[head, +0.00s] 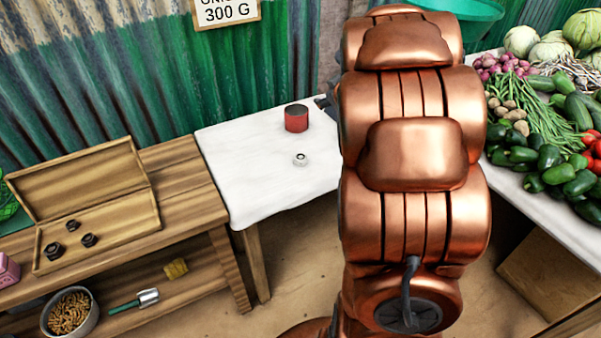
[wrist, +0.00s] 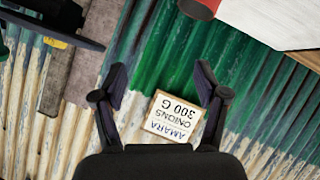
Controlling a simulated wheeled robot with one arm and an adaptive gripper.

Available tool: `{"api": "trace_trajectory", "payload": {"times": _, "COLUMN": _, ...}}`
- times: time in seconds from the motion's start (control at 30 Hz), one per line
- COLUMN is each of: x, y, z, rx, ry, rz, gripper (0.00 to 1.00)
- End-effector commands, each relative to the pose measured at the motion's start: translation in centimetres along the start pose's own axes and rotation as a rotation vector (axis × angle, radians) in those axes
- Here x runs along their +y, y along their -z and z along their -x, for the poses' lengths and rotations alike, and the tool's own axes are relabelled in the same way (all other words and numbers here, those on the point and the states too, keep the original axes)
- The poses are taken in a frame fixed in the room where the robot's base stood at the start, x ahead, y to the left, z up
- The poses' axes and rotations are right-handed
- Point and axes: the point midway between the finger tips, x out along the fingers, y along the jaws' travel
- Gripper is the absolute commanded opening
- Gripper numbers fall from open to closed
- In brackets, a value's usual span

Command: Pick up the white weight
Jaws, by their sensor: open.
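The white weight (head: 301,159) is a small pale ring-like piece on the white cloth-covered table (head: 245,180), near its right part. My gripper (wrist: 160,85) is open and empty in the wrist view, with its two dark fingers apart in front of the corrugated wall. In the head view my copper arm hides most of the gripper; only a dark bit shows beside the red can. The weight does not show in the wrist view.
A red can (head: 296,118) stands behind the weight. A wooden box (head: 100,225) with several dark weights lies open on the left bench (head: 185,185). A sign (head: 226,12) hangs on the wall. Vegetables (head: 550,130) fill the right table.

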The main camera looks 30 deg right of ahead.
Motion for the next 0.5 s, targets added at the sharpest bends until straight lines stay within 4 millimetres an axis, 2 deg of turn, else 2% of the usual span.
{"api": "trace_trajectory", "payload": {"times": 0.03, "x": -0.7, "y": -2.2, "z": -1.8, "rx": 0.032, "ry": 0.034, "rz": 0.002, "gripper": 0.73}}
{"api": "trace_trajectory", "payload": {"times": 0.2, "x": -3.5, "y": -5.8, "z": -4.8, "rx": 0.173, "ry": 0.203, "rz": -0.005, "gripper": 0.73}}
{"api": "trace_trajectory", "payload": {"times": 0.33, "x": -6.3, "y": -9.2, "z": -5.6, "rx": 0.269, "ry": 0.355, "rz": -0.040, "gripper": 0.73}}
{"api": "trace_trajectory", "payload": {"times": 0.5, "x": -9.5, "y": -12.9, "z": -4.9, "rx": 0.377, "ry": 0.541, "rz": -0.112, "gripper": 0.73}}
